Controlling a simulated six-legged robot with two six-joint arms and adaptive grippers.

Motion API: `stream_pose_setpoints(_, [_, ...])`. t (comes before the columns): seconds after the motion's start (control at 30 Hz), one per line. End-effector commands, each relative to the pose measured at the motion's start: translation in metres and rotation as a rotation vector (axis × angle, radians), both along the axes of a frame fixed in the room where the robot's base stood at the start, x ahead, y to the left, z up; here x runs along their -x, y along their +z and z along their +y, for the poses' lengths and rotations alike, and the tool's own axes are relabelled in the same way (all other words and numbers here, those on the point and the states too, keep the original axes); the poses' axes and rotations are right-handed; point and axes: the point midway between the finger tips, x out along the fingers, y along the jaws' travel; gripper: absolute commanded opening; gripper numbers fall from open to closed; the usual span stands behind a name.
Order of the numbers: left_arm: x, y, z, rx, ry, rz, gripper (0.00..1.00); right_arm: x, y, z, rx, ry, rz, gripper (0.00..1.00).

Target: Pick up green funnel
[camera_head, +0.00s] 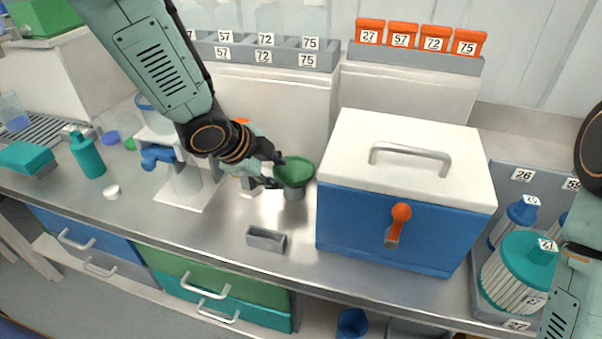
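The green funnel (295,170) sits upright on a small grey holder (294,193) on the bench, left of the blue box. My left gripper (280,172) reaches in from the upper left. Its two dark fingers are spread apart, with their tips at the left edge of the funnel's rim. I cannot tell whether the tips touch the rim. My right arm shows only in part at the right edge, and its gripper is out of view.
A blue box with a white lid (412,150) stands close to the funnel's right. A small grey tray (266,238) lies in front. A white stand with a blue knob (160,155) is left. A rack with teal-capped vessels (525,262) stands far right.

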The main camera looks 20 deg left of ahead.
Motion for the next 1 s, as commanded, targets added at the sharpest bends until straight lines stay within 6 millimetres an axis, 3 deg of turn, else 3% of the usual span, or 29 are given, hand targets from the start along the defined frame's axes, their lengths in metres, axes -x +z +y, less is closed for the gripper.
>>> stream_pose_setpoints(0.5, [-0.032, -0.051, -0.024, 0.001, -0.001, 0.002, 0.37, 0.001, -0.004, 0.000, 0.000, 0.000, 0.001, 0.40])
stream_pose_setpoints(0.83, [-0.038, -0.055, -0.028, 0.001, -0.002, 0.000, 0.37, 0.000, -0.004, 0.000, 0.000, 0.000, 0.001, 0.40])
stream_pose_setpoints(1.0, [-0.038, -0.055, -0.028, 0.000, -0.002, 0.001, 0.23, 0.001, -0.004, 0.000, 0.000, 0.000, 0.001, 0.40])
